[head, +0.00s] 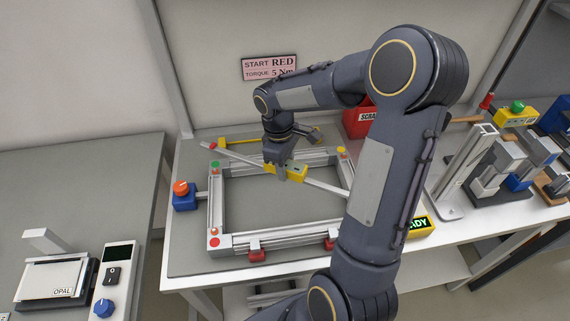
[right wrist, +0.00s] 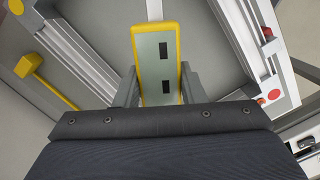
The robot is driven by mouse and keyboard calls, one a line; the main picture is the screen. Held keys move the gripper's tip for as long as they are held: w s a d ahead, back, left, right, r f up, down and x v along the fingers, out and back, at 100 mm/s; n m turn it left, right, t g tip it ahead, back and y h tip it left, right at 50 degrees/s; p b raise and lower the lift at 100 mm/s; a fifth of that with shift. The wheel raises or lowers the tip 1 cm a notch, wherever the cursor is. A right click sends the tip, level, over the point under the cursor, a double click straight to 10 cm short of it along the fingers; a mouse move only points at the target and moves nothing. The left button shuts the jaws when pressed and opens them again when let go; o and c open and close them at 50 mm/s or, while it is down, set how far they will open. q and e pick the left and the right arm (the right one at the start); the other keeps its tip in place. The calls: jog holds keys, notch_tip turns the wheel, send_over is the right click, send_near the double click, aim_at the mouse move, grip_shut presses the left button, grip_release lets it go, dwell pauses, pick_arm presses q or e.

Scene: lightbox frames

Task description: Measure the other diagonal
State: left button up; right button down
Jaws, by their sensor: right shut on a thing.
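A rectangular frame of silver aluminium bars (head: 285,240) lies on the grey mat, with coloured dots at its corners: green (head: 215,164) upper left, red (head: 213,242) lower left. My right gripper (head: 283,172) is shut on the yellow body of a long measuring bar (head: 325,186). The bar slants from beyond the upper left corner down to the right, where my arm hides its far end. I cannot tell whether it touches the frame. In the right wrist view the yellow body (right wrist: 158,65) sits between the fingers, two dark windows facing up. My left gripper is out of view.
A blue block with an orange knob (head: 184,195) stands left of the frame. Red clamps (head: 257,250) sit at its front bar. A yellow mallet (head: 235,141) lies behind it. A red scrap bin (head: 356,122) and a metal stand (head: 465,170) are to the right.

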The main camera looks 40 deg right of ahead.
jog(key=shift+s+r, duration=0.1)
jog(key=shift+f, duration=0.2)
jog(key=shift+f+b, duration=2.5)
jog(key=shift+f, duration=0.7)
jog(key=c, duration=0.8)
grip_release()
jog(key=shift+c, duration=0.2)
